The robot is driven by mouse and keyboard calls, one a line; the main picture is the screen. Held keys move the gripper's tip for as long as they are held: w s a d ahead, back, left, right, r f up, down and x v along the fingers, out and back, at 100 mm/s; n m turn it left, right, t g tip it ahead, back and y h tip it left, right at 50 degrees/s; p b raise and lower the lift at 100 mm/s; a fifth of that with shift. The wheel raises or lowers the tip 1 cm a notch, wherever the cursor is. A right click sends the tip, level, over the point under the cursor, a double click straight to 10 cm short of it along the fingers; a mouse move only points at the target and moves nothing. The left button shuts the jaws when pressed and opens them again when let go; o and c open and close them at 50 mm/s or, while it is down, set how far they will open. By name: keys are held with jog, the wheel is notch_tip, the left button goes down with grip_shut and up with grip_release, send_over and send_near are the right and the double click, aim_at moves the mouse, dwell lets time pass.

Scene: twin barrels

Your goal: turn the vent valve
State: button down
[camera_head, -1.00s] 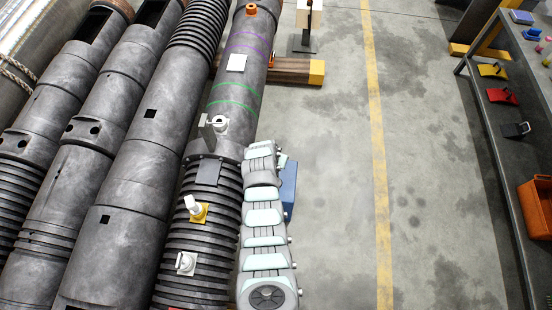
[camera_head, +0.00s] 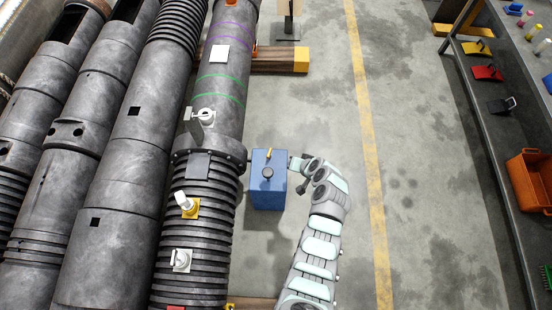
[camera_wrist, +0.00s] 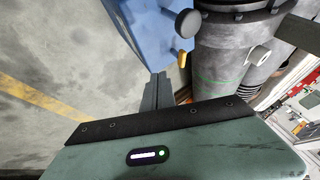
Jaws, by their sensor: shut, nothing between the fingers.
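I cannot tell for sure which fitting is the vent valve. A blue box (camera_head: 267,192) stands beside the near barrel, with a black round knob (camera_head: 267,172) and a small yellow lever (camera_head: 268,153) on top. In the wrist view the knob (camera_wrist: 188,22) and the blue box (camera_wrist: 135,25) lie beyond my fingers. The ribbed barrel carries a white fitting (camera_head: 203,115), a white handle on a yellow plate (camera_head: 187,204) and another white fitting (camera_head: 181,260). My gripper (camera_head: 293,163) is just right of the blue box, shut and empty; its fingers (camera_wrist: 160,82) also show in the wrist view.
Several dark barrels (camera_head: 125,165) lie to the left. A wooden beam with a yellow end (camera_head: 301,60) lies behind the box. Floor right of my arm is clear up to a shelf with an orange bin (camera_head: 528,182).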

jog(key=b, duration=0.6)
send_near(271, 156)
jog(key=f, duration=0.1)
jog(key=d+f, duration=0.1)
jog(key=f, duration=0.1)
jog(key=w+d+f, duration=0.1)
jog(key=shift+d+f, duration=0.2)
jog(key=shift+f, duration=0.15)
jog(key=a, duration=0.1)
jog(key=w+a, duration=0.1)
jog(key=a, duration=0.1)
jog(key=shift+w+a+r, duration=0.1)
jog(key=shift+r, duration=0.1)
jog(key=shift+a, duration=0.25)
jog(key=shift+r+p, duration=0.1)
jog(key=shift+p, duration=0.2)
